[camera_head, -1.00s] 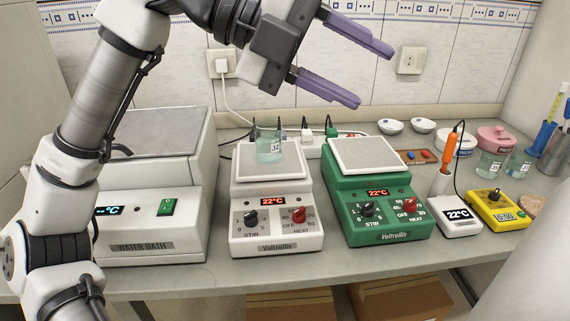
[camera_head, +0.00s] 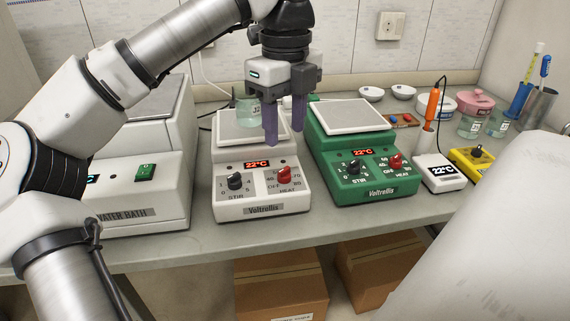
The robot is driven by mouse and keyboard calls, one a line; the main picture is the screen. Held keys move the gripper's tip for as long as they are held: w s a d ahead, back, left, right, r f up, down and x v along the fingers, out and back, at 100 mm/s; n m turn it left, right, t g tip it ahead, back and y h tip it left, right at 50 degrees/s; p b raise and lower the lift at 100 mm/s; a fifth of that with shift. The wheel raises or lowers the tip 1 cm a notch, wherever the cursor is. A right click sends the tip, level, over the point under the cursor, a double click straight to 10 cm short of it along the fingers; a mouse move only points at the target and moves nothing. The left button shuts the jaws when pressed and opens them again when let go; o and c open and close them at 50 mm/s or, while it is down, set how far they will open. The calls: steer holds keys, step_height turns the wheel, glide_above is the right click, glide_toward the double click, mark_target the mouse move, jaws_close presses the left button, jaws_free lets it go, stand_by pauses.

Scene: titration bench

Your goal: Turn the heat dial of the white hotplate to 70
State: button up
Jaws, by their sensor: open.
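The white hotplate (camera_head: 222,212) stands on the bench, left of the green one. Its display (camera_head: 256,164) reads 22°C. Its red heat dial (camera_head: 284,175) is at the front right, with a scale around it; I cannot read the pointer's setting for sure. A black stir dial (camera_head: 235,181) is at the front left. My gripper (camera_head: 284,142) points down over the hotplate, above and behind the heat dial, apart from it. Its two purple fingers are open with nothing between them. A beaker (camera_head: 243,112) on the plate is partly hidden behind my gripper.
The green hotplate (camera_head: 329,180) with its own red heat dial stands close on the right. The water bath (camera_head: 165,190) is on the left. A white meter (camera_head: 440,173) and a yellow device (camera_head: 470,168) are farther right. A bench strip in front is clear.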

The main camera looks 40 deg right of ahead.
mark_target(285, 169)
step_height(285, 169, down, 8)
steer(key=shift+r, duration=0.1)
steer(key=shift+c, duration=0.4)
jaws_close()
